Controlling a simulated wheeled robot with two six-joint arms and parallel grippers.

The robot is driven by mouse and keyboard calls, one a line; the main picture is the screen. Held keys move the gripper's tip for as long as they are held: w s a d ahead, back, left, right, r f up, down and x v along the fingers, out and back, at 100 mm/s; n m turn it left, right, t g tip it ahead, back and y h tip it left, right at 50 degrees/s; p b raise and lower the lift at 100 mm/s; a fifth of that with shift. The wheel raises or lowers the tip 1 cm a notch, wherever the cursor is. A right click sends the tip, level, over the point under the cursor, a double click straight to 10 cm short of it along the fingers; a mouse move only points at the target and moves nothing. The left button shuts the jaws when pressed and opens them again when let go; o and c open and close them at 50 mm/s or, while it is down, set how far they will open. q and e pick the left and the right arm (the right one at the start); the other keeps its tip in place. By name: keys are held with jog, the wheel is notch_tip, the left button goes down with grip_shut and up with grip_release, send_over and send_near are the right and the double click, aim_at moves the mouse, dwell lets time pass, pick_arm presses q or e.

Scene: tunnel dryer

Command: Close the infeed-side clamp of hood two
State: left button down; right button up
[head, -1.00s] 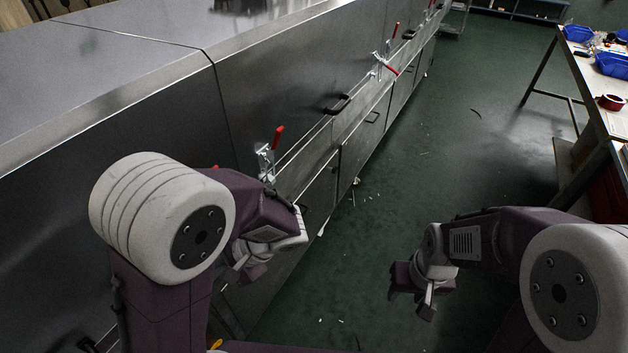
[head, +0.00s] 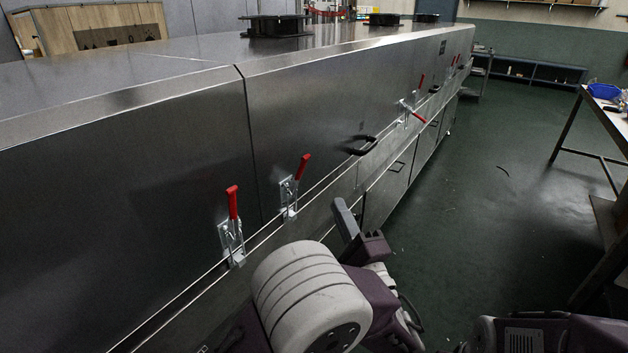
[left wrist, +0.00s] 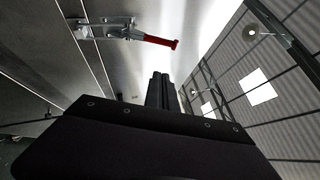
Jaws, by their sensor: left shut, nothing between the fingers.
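Toggle clamps with red handles line the steel hood fronts. The nearest clamp (head: 232,238) is left of the vertical hood seam and has its handle up. Another clamp (head: 289,194) is just right of the seam, its handle up and leaning right. Farther along, a clamp (head: 406,111) has its handle slanting outward and down to the right. My left gripper (head: 347,215) is shut and empty, right of the second clamp and apart from it. In the left wrist view, its fingers (left wrist: 160,90) are below a clamp (left wrist: 100,28) with a red handle, with a gap between. My right gripper is out of view.
A black pull handle (head: 362,146) sticks out from the hood between the second and the slanted clamp. A ledge runs below the clamps. A workbench (head: 612,118) stands at the right.

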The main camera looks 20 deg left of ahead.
aim_at(304, 167)
pick_arm(q)
jog(key=w+a+r, duration=0.3)
jog(key=w+a, duration=0.2)
jog(key=a, duration=0.2)
jog(key=shift+w+r+b, duration=0.2)
jog(key=shift+w+b, duration=0.05)
jog(key=shift+b, duration=0.15)
jog(key=shift+a, duration=0.1)
jog(key=shift+w+a+r+n+g+h+p, duration=0.25)
jog(key=shift+a+r+n+g+h+p, duration=0.05)
jog(key=shift+a+r+n+g+p, duration=0.6)
jog(key=shift+w+a+n+g, duration=0.1)
jog(key=shift+a+n+g, duration=0.05)
jog(key=shift+n+g, duration=0.2)
jog(key=shift+f, duration=0.1)
